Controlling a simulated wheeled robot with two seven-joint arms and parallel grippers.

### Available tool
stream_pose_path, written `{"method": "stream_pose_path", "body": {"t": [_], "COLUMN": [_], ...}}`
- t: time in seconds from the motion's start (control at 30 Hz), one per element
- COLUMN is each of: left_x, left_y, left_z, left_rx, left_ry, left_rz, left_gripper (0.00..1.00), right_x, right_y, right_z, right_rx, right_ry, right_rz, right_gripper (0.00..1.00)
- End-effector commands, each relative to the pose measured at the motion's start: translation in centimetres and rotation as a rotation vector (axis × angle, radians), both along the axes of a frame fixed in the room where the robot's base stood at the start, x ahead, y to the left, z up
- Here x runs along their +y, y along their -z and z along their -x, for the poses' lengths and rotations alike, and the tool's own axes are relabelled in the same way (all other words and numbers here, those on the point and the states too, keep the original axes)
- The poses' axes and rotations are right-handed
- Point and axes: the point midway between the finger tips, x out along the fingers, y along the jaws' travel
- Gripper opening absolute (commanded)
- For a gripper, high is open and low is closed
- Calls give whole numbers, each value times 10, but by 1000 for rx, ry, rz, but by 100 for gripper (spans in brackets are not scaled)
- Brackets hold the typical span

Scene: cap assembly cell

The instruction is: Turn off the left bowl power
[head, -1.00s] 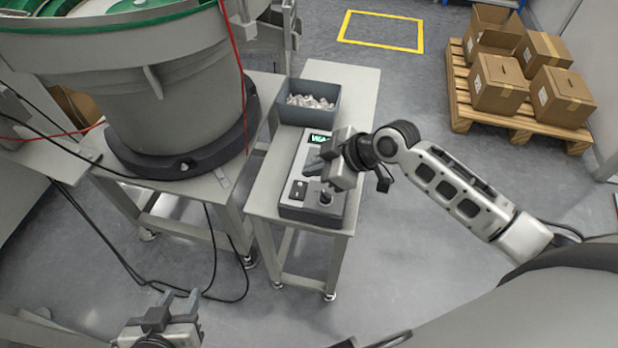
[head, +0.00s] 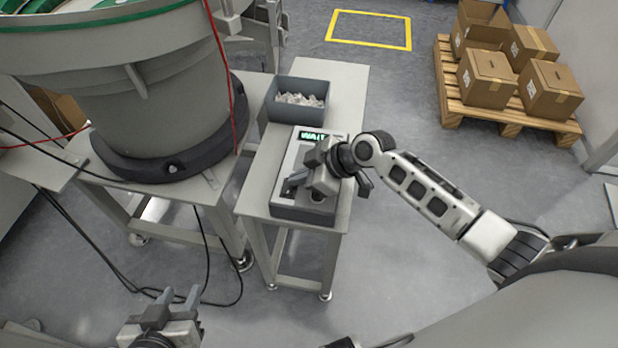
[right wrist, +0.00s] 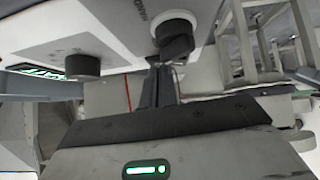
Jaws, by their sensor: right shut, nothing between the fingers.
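The control box (head: 300,213) sits on the narrow table, its green display (head: 312,135) reading "WAIT". My right gripper (head: 290,185) is shut and empty low over the panel's near left part, hiding controls beneath it. In the right wrist view its closed fingers (right wrist: 160,86) point at a dark knob (right wrist: 175,38) in a white ring, beside partly readable lettering. I cannot tell whether they touch. Another dark round knob (right wrist: 82,66) is further left there. The large bowl feeder (head: 165,105) stands left of the box. My left gripper (head: 179,294) is open and empty at the bottom left.
A grey bin (head: 272,108) with pale parts stands behind the box on the same table (head: 345,90). Cables hang by the feeder stand. A pallet (head: 510,117) with cardboard boxes is at the back right. The floor between is clear.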

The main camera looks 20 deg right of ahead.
Motion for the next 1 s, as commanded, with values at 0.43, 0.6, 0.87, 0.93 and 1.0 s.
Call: {"method": "stream_pose_path", "body": {"t": [0.43, 0.6, 0.87, 0.93, 1.0], "left_x": [0, 0, 1, 1, 1], "left_y": [-13, -18, -17, -17, -17], "left_z": [0, 0, 1, 1, 1], "left_rx": [-5, -6, -3, -3, -4], "left_ry": [-2, -1, 1, 1, 1], "left_rz": [3, 2, -1, -1, -3], "left_gripper": [36, 36, 36, 36, 36], "right_x": [2, 7, 7, 7, 7], "right_y": [1, -1, -1, -1, -1], "right_z": [9, 16, 16, 16, 15], "right_rx": [8, 9, 4, 4, 3], "right_ry": [-2, -3, -1, 0, 0], "right_rz": [10, 9, 7, 7, 6], "right_gripper": [0, 0, 0, 0, 0]}}
